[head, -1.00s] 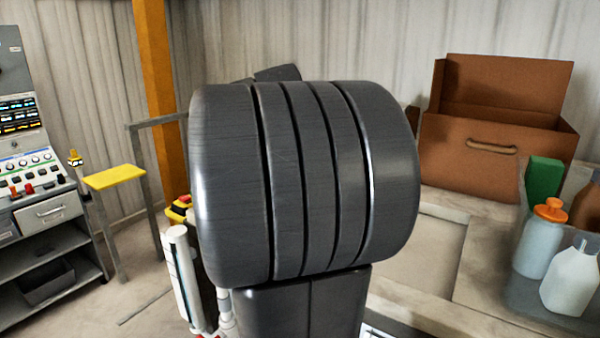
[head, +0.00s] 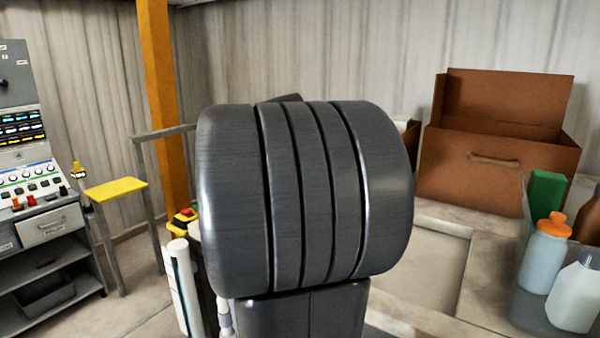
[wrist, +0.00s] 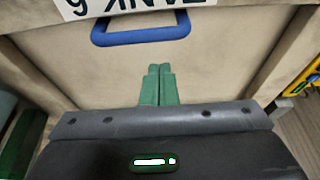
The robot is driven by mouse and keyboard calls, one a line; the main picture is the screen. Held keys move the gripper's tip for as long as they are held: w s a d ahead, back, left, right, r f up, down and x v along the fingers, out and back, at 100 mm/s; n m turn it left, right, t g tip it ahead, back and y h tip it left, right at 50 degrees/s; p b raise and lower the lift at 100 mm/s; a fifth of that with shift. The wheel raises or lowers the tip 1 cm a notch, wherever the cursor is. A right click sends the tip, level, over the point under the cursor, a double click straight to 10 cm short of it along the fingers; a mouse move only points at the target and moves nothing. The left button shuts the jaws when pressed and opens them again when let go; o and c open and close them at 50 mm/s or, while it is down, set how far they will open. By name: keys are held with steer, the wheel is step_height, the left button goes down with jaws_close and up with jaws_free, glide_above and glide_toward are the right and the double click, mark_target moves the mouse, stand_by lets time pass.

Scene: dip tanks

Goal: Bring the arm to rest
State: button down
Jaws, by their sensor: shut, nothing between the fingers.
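My gripper (wrist: 158,72) shows in the wrist view as two green fingers pressed together, with nothing between them. It points toward a beige panel (wrist: 240,60) with a blue handle (wrist: 140,36) and part of an upside-down label (wrist: 90,8) above it. The fingertips appear below the handle and apart from it. In the head view my own dark, ribbed arm part fills the middle and hides what is behind it; the gripper does not show there.
A brown open box (head: 490,185) stands at the back right. A clear bin (head: 515,300) holds an orange-capped bottle (head: 544,255), a white bottle (head: 575,295) and a green item (head: 546,192). A control console (head: 22,140), yellow-topped stand (head: 117,189) and orange post (head: 160,90) are left.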

steer(key=x, duration=0.6)
steer(key=shift+f, duration=0.15)
steer(key=shift+s, duration=0.15)
